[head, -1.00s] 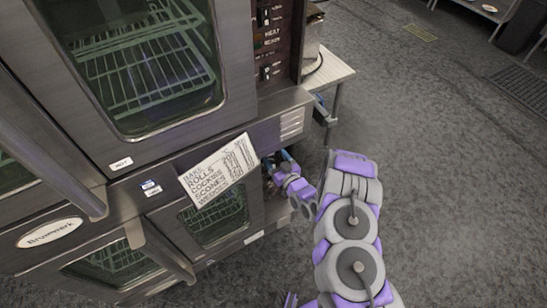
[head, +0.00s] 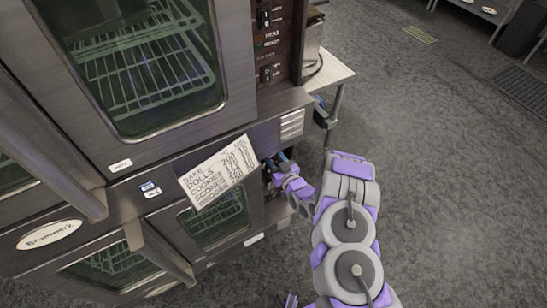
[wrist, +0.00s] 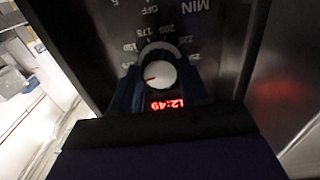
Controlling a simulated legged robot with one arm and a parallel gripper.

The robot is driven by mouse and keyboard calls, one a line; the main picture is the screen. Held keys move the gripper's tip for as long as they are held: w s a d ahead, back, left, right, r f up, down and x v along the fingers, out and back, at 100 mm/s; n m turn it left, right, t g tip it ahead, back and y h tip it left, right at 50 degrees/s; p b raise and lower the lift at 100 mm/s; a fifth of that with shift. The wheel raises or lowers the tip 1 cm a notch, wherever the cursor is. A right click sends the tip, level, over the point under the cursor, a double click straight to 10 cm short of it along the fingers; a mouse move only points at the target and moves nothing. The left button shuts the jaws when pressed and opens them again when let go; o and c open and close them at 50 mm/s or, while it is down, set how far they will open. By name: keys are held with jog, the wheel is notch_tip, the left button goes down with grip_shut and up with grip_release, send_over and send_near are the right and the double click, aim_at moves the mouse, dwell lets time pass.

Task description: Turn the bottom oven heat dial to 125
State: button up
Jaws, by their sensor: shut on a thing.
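The bottom oven heat dial (wrist: 160,73) shows in the wrist view as a round knob with a pale face, a dark rim and a red mark on its left side. Numbers such as 150, 175 and 200 ring it, upside down in this view. My gripper (wrist: 158,88) has its two dark blue fingers on either side of the dial, shut on it. In the head view my gripper (head: 276,163) reaches into the lower oven's control recess, and the dial is hidden there. Which number the red mark meets is hard to tell.
In the head view a paper bake chart (head: 217,172) hangs on the oven front left of my gripper. A small side table (head: 333,75) stands behind my arm. Open floor lies to the right.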

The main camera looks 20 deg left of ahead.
jog(key=shift+m, duration=1.7)
jog(key=shift+c, duration=0.2)
jog(key=o, duration=1.1)
jog(key=shift+c, duration=0.2)
jog(key=p+v, duration=0.3)
jog(key=v, duration=1.4)
jog(key=shift+s+d+f, duration=0.1)
jog(key=shift+s, duration=0.1)
jog(key=shift+w, duration=0.1)
